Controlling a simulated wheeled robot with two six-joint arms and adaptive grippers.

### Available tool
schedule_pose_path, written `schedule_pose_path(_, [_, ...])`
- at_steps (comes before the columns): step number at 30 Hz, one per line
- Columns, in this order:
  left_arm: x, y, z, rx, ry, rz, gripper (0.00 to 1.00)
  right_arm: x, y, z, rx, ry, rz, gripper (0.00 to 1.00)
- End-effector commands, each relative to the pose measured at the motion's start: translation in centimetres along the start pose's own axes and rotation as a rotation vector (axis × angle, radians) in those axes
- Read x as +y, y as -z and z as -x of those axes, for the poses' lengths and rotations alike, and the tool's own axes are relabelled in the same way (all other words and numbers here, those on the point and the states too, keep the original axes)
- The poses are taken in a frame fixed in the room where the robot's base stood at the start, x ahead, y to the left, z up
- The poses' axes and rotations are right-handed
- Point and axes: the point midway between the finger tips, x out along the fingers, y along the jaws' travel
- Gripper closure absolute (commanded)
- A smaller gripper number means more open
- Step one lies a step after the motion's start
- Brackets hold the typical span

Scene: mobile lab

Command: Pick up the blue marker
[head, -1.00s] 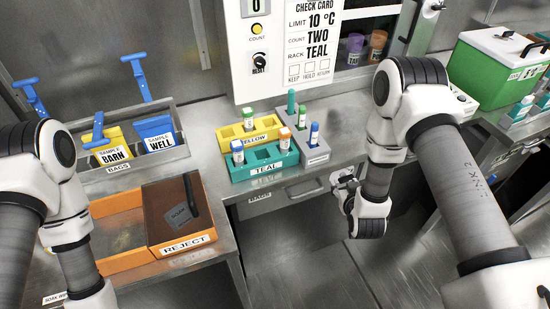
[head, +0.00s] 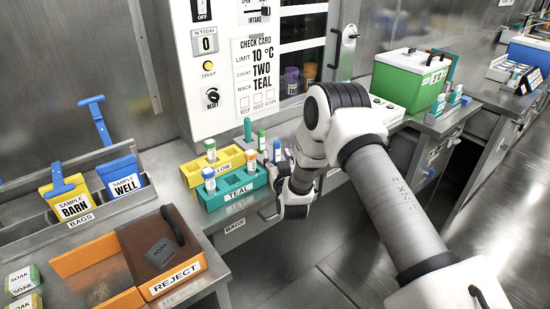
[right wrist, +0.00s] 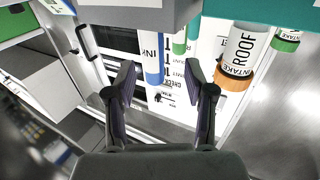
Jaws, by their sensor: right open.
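A white tube with a blue cap (head: 277,151) stands upright in the grey rack, beside my right gripper (head: 279,180). In the right wrist view, a blue-capped tube (right wrist: 152,62) appears between my right gripper's (right wrist: 160,70) open, empty fingers; contact cannot be told. An orange-capped tube (head: 250,161) stands there too and a ROOF-labelled tube (right wrist: 239,56) shows in the wrist view. My left gripper is out of view.
The yellow rack (head: 192,176) with a green-capped tube (head: 210,149) stands behind the teal one. A REJECT bin (head: 178,282) and a bag bin (head: 35,233) stand left. A green cooler (head: 408,80) is right. A panel wall with a check card (head: 260,75) rises behind.

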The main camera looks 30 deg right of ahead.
Motion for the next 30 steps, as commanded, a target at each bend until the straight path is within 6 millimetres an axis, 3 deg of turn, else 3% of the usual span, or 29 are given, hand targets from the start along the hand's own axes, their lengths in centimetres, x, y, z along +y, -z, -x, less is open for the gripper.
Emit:
schedule_pose_path(6, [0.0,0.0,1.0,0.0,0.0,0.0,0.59,0.5,0.1,-3.6,0.001,-0.001,0.0,0.46])
schedule_pose_path(13, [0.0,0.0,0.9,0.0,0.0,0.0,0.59,0.5,-0.1,-3.9,-0.001,0.0,0.0,0.46])
schedule_pose_path(14, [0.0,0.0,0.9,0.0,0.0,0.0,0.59,0.5,-0.1,-3.9,-0.001,0.0,0.0,0.53])
schedule_pose_path(18, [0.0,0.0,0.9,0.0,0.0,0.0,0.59,0.5,-0.1,-3.9,-0.001,0.0,0.0,1.0])
schedule_pose_path(30, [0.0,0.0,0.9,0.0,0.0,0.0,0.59,0.5,0.1,-3.9,-0.002,0.0,0.0,1.0])
